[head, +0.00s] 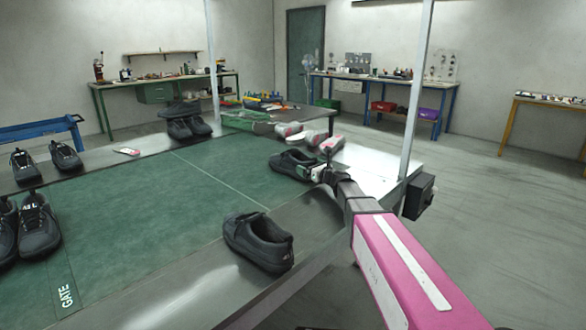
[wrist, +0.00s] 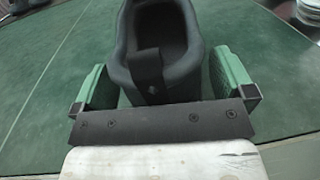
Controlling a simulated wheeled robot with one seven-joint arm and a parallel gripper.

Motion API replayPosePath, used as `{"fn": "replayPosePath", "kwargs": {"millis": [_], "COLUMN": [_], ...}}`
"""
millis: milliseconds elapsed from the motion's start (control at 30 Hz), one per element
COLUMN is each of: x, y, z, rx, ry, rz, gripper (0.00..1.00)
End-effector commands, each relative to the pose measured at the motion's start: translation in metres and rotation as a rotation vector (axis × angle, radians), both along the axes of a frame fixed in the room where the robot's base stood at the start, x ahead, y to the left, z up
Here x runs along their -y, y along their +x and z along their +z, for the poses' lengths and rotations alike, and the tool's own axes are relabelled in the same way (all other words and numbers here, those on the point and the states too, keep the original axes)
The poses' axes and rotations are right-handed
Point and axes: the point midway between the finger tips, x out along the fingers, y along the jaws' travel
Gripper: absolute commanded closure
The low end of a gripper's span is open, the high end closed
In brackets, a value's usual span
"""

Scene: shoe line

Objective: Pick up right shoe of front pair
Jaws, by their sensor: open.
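A black shoe (head: 290,165) lies on the far right part of the green mat, its heel toward my gripper. My gripper (head: 312,172) is at the heel end of this shoe. In the wrist view the shoe's heel and collar (wrist: 158,65) are between the two green fingers of my gripper (wrist: 159,92). The toe is out of the wrist view. Another black shoe (head: 258,242) stands nearer, on the metal edge of the table.
The green mat (head: 150,220) is mostly clear in its middle. Several black shoes (head: 35,225) stand along its left side, and more (head: 187,125) at the back. Pink-and-white shoes (head: 305,135) lie just beyond my gripper. A pale upright post (head: 414,90) rises close to my arm.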

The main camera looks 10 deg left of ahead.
Motion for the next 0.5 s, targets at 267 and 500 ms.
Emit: {"fn": "replayPosePath", "kwargs": {"millis": [267,500], "x": [0.0004,0.0004], "y": [-0.0007,-0.0008], "z": [0.0,0.0004], "rx": [0.0,0.0], "ry": [0.0,0.001], "rz": [0.0,0.0], "gripper": [0.36,0.46]}}
